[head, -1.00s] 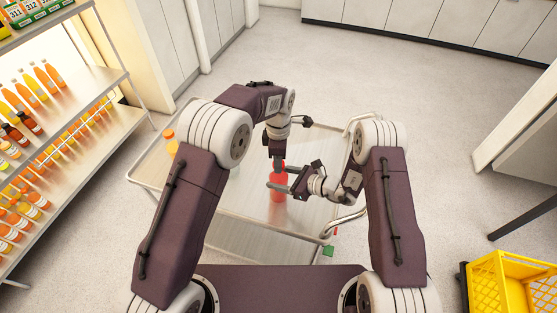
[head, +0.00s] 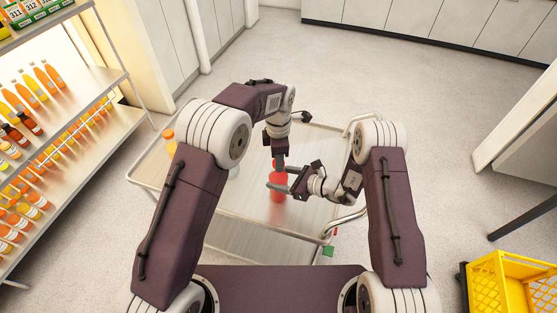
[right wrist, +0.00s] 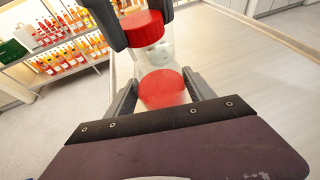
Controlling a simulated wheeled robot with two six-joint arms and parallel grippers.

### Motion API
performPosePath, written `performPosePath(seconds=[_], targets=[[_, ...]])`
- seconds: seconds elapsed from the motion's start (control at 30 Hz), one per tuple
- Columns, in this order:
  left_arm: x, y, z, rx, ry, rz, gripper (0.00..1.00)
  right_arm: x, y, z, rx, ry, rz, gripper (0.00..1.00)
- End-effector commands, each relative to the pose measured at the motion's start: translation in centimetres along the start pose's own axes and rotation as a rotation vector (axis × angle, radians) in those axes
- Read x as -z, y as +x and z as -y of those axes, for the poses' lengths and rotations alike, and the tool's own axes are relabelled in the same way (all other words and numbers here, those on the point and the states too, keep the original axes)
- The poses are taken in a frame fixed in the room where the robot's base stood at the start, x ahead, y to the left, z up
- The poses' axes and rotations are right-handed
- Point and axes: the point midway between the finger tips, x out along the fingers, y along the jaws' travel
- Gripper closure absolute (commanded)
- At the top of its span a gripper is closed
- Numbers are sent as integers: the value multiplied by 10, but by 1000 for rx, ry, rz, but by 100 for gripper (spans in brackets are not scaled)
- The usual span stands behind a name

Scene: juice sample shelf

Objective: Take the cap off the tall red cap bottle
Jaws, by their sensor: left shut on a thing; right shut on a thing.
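The tall bottle (head: 278,192) is clear with red juice inside and stands upright over the cart; it also shows in the right wrist view (right wrist: 160,88). My right gripper (head: 274,178) is shut on the bottle's body from the side, with one finger on each side in the right wrist view. The red cap (right wrist: 142,29) is above the bottle, between the dark fingers of my left gripper (head: 279,160), which is shut on it from above. Clear material shows between cap and juice. I cannot tell whether the cap still touches the bottle's mouth.
The metal cart (head: 232,205) has an orange bottle (head: 169,141) at its left side. A shelf (head: 95,85) with rows of juice bottles stands at the left. A yellow crate (head: 510,282) is at the lower right. Floor beyond the cart is clear.

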Motion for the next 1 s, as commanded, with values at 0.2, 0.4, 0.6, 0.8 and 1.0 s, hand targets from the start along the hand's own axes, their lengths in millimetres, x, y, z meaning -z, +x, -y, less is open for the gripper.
performPosePath(seconds=[0.2, 0.4, 0.6, 0.8, 1.0], targets=[[0, -8, 0, -2, 0, 1, 100, 1, 0, 0, -1, 1, -2, 100], [0, -14, 0, -1, 0, 1, 100, 1, 0, 0, -1, 1, -2, 100], [0, -15, 0, -1, 0, 0, 100, 1, 0, 0, -1, 1, -2, 100], [0, -29, -1, -4, 0, 2, 100, 1, 0, 0, -1, 1, -2, 100], [0, -53, 0, -2, 0, 1, 100, 1, 0, 0, -1, 1, -2, 100]])
